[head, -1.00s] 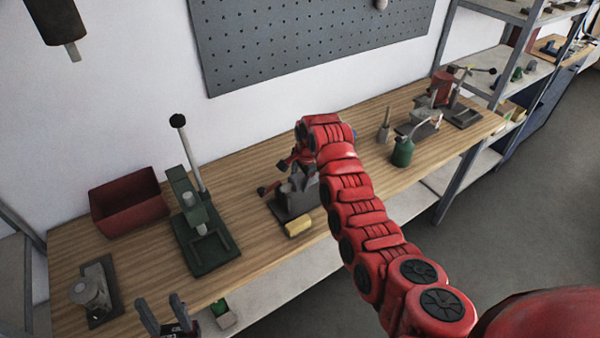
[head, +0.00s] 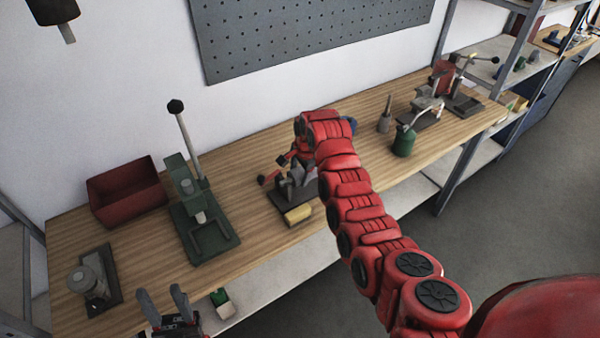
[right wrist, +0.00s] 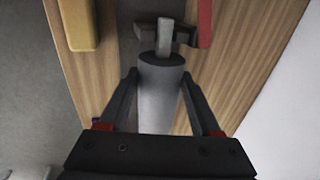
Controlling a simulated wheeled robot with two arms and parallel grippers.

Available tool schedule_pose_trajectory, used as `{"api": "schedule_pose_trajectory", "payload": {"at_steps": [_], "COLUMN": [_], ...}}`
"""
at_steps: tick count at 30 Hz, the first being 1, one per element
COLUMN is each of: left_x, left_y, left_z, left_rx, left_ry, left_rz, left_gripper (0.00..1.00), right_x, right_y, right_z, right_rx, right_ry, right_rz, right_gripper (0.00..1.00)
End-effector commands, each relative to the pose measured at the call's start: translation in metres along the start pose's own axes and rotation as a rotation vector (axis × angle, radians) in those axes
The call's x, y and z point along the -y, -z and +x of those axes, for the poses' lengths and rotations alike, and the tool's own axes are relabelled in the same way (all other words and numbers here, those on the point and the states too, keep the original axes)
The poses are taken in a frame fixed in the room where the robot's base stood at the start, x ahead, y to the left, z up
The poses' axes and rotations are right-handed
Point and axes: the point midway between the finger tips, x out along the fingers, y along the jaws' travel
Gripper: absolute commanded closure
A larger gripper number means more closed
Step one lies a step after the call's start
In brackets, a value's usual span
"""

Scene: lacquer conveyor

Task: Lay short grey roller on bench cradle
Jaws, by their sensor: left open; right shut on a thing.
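A plain grey roller (right wrist: 160,92) is gripped between the two dark fingers of my right gripper (right wrist: 158,88) in the right wrist view. Its far end lies in front of a dark fixture with a pale upright part (right wrist: 164,38); I cannot tell whether they touch. In the head view my red right arm partly covers this dark-based grey fixture (head: 283,197) on the bench, and my right gripper is mostly hidden there. I cannot tell for sure which fixture is the cradle. My left gripper (head: 163,300) is open and empty at the bench's front edge.
A yellow block (head: 297,214) lies beside the fixture. Left on the bench (head: 150,245) are a green lever press (head: 205,238), a red bin (head: 128,194) and a grey cylinder on a dark plate (head: 82,280). A green oil can (head: 404,142) stands right of my arm.

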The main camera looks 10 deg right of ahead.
Motion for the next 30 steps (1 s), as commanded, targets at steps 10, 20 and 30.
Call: {"api": "schedule_pose_trajectory", "payload": {"at_steps": [10,20,30], "left_x": [0.0,0.0,-0.001], "left_y": [0.0,0.0,-0.004], "left_z": [0.0,-0.002,-0.027], "left_rx": [0.0,0.0,0.0], "left_ry": [0.0,0.0,0.0], "left_rz": [0.0,0.0,0.0], "left_gripper": [0.5,0.5,0.5], "right_x": [0.0,0.0,0.001], "right_y": [0.0,0.0,0.001], "right_z": [0.0,-0.002,-0.06], "right_rx": [0.0,0.0,-0.003], "right_ry": [0.001,0.001,0.009], "right_rz": [0.0,0.001,0.001], "right_gripper": [0.0,0.0,0.0]}}
